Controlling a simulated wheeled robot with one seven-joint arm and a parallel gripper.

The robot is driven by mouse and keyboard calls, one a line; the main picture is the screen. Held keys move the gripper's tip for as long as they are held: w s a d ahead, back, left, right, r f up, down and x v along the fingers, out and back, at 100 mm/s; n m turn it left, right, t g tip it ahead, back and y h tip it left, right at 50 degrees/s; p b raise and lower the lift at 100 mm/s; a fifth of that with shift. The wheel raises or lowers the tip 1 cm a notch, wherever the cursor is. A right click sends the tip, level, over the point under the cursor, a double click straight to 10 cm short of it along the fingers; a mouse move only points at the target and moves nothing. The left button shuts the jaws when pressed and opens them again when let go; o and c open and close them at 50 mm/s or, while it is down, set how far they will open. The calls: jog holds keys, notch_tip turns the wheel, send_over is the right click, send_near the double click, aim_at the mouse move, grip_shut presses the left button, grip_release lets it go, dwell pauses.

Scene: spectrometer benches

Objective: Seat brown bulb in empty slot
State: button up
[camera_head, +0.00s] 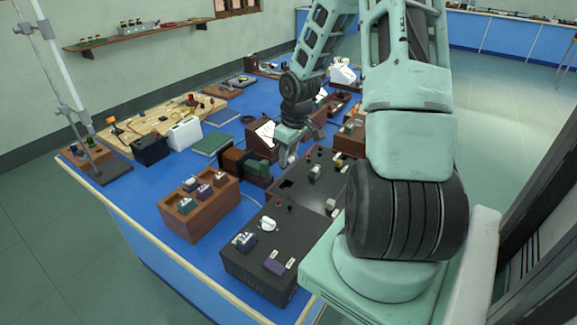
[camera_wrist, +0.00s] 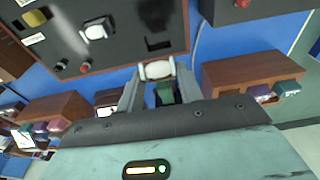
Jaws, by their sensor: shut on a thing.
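My gripper (camera_wrist: 158,80) is shut on a small pale, brown-rimmed piece (camera_wrist: 158,69), apparently the brown bulb. A green part shows behind it, between the fingers. In the wrist view the held piece is by the brown edge of a dark panel (camera_wrist: 115,55). An empty dark slot (camera_wrist: 158,44) lies in that panel just beyond it. In the head view my gripper (camera_head: 290,158) hangs over the far left edge of the dark panel (camera_head: 308,200), behind the slot (camera_head: 287,184). The held piece is hard to make out there, and I cannot tell its height.
Pale-topped units (camera_head: 315,172) and a red button (camera_head: 307,155) stand on the panel. A wooden rack (camera_head: 197,224) holds several coloured units. Green and brown blocks (camera_head: 245,165) lie close left of my gripper.

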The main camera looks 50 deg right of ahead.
notch_tip(320, 180, up, 2)
jog(key=shift+r+p, duration=0.15)
jog(key=shift+p, duration=0.35)
jog(key=shift+r+p, duration=1.1)
jog(key=shift+p, duration=0.3)
